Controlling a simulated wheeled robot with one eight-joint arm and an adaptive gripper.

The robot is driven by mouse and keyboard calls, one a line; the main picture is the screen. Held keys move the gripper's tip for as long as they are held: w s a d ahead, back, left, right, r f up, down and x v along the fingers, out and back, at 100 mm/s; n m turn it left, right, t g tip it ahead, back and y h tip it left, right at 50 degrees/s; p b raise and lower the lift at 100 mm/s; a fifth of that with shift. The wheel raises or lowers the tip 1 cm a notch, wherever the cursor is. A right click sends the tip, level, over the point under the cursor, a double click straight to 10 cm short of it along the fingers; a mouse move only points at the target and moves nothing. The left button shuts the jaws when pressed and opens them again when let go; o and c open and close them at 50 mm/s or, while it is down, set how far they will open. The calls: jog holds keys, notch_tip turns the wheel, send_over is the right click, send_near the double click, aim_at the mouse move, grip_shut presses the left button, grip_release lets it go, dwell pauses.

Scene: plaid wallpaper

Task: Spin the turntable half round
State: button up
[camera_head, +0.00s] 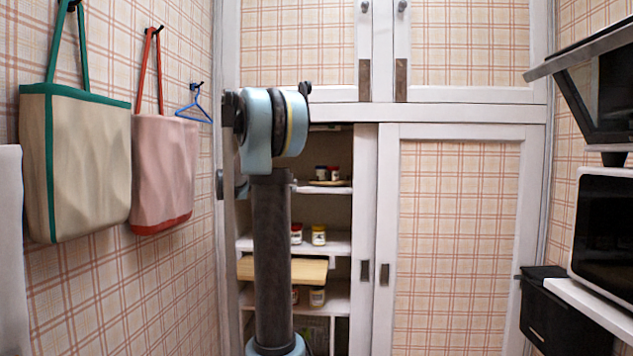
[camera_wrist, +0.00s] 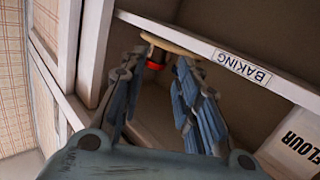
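The turntable (camera_head: 330,183) looks like a thin round wooden disc on the upper open shelf of the cupboard, with small dark jars with red (camera_head: 335,174) on it. In the wrist view, which is turned nearly upside down, the pale disc edge (camera_wrist: 170,45) shows beyond my fingertips, with a red-banded jar (camera_wrist: 155,65) at it. My gripper (camera_wrist: 158,68) is open, its two blue ribbed fingers spread apart with nothing held between them. Whether a fingertip touches the disc or jar I cannot tell. In the head view my arm hides the gripper and the left of the shelf.
A shelf edge labelled BAKING (camera_wrist: 242,67) and a FLOUR box (camera_wrist: 297,143) are near the gripper. A white door frame (camera_wrist: 93,50) stands close at the left. The sliding door (camera_head: 458,230) covers the right half.

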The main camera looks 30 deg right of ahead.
jog(key=shift+m+h, duration=0.4)
jog(key=shift+h, duration=0.1)
jog(key=w+x, duration=0.1)
jog(key=x, duration=0.5)
jog(key=w+r+x, duration=0.1)
jog(key=x, duration=0.5)
jog(key=w+r+x, duration=0.1)
jog(key=x, duration=0.5)
jog(key=shift+w+a+r, duration=0.15)
jog(key=shift+w+r, duration=0.05)
jog(key=shift+w, duration=0.05)
grip_shut()
